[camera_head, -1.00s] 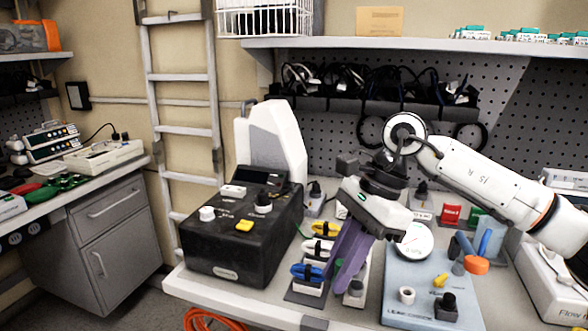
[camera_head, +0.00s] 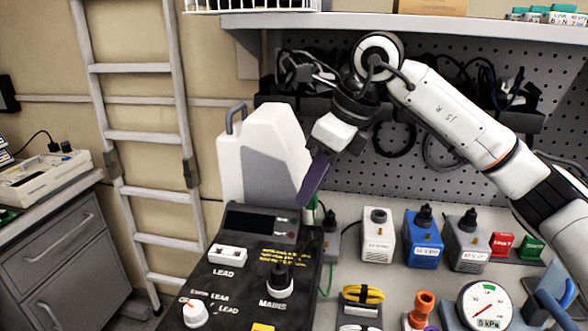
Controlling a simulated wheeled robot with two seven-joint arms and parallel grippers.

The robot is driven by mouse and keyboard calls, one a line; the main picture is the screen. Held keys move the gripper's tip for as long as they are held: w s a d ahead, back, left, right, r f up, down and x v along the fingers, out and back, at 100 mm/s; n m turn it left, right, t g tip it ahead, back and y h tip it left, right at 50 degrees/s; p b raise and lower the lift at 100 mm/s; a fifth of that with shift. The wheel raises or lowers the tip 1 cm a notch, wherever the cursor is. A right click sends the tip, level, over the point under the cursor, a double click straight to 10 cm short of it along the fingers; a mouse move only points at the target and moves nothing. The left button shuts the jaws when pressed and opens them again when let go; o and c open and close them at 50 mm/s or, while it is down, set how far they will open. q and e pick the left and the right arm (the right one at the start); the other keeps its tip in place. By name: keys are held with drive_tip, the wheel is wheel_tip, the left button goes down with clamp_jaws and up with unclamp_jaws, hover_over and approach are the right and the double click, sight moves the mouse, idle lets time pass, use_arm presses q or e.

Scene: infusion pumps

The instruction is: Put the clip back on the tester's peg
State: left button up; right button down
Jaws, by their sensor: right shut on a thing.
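The tester (camera_head: 236,285) is a black box at the lower left of the head view, with a dark screen, white knobs and labels such as LEAD and MAINS. My right gripper (camera_head: 314,182) is above its far right corner, with purple fingers pointing down. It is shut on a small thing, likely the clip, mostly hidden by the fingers. A bit of green (camera_head: 314,206) shows just below the fingertips, and a green lead (camera_head: 328,278) runs down beside the tester. I cannot make out the tester's peg for certain. My left gripper is not in view.
A white jug-like container (camera_head: 262,150) stands behind the tester. A round pressure gauge (camera_head: 485,305) and coiled yellow lead (camera_head: 362,294) are in front. A pegboard with hanging cables is behind.

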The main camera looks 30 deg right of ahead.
sight(316, 207)
drive_tip(key=shift+s+f+b, duration=0.2)
drive_tip(key=shift+f+b, duration=0.15)
drive_tip(key=shift+b, duration=0.05)
wheel_tip(316, 207, down, 4)
drive_tip(key=b, duration=0.3)
drive_tip(key=shift+s, duration=0.15)
drive_tip(key=shift+r, duration=0.3)
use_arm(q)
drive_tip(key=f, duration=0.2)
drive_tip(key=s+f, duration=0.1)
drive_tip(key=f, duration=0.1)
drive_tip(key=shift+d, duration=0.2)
use_arm(e)
drive_tip(key=shift+f, duration=0.15)
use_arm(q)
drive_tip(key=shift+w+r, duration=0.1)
use_arm(e)
drive_tip(key=shift+f, duration=0.1)
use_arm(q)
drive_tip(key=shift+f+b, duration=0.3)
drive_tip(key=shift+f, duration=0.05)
use_arm(e)
drive_tip(key=shift+f, duration=0.4)
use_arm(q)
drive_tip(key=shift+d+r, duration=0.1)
use_arm(e)
drive_tip(key=shift+f, duration=0.1)
